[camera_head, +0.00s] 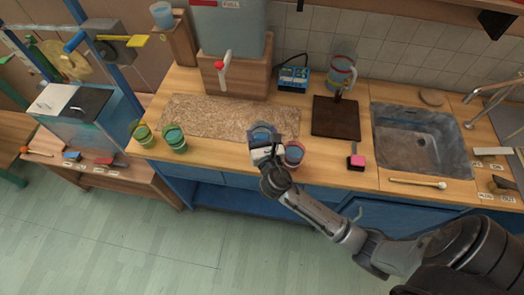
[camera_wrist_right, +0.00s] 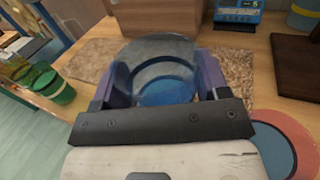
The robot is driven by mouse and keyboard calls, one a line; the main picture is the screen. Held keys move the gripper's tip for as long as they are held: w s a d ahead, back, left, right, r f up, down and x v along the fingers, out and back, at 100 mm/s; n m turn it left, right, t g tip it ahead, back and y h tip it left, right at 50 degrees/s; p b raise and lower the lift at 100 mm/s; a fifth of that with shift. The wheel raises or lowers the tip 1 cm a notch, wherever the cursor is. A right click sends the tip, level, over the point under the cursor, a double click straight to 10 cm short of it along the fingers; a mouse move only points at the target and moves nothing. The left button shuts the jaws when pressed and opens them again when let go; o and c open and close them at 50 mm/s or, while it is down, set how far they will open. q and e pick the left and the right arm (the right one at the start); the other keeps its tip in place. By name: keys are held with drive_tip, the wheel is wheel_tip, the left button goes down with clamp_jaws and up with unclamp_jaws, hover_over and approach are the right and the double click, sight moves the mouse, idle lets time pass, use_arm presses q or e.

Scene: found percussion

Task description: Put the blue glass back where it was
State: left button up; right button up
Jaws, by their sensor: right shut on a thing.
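The blue glass (camera_head: 262,132) is see-through and is between the fingers of my right gripper (camera_head: 264,146). It stands about upright at the front right part of the speckled brown mat (camera_head: 200,115). I cannot tell whether its base touches the mat. In the right wrist view the glass (camera_wrist_right: 160,50) fills the space between the two purple-blue fingers, which are shut on it. A red glass with blue inside (camera_head: 294,154) is close to the right of the gripper, and it also shows in the right wrist view (camera_wrist_right: 297,130). My left gripper is not in view.
Two green glasses (camera_head: 174,138) stand at the counter's left front. A wooden block with a water tank (camera_head: 229,30) is behind the mat. The mat's middle is clear.

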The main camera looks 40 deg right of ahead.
drive_tip(key=shift+f, duration=0.8)
drive_tip(key=shift+f+b, duration=0.35)
drive_tip(key=shift+f, duration=0.25)
drive_tip(key=shift+f+b, duration=0.8)
drive_tip(key=shift+f, duration=1.1)
drive_tip(key=o, duration=1.2)
drive_tip(key=shift+f, duration=0.1)
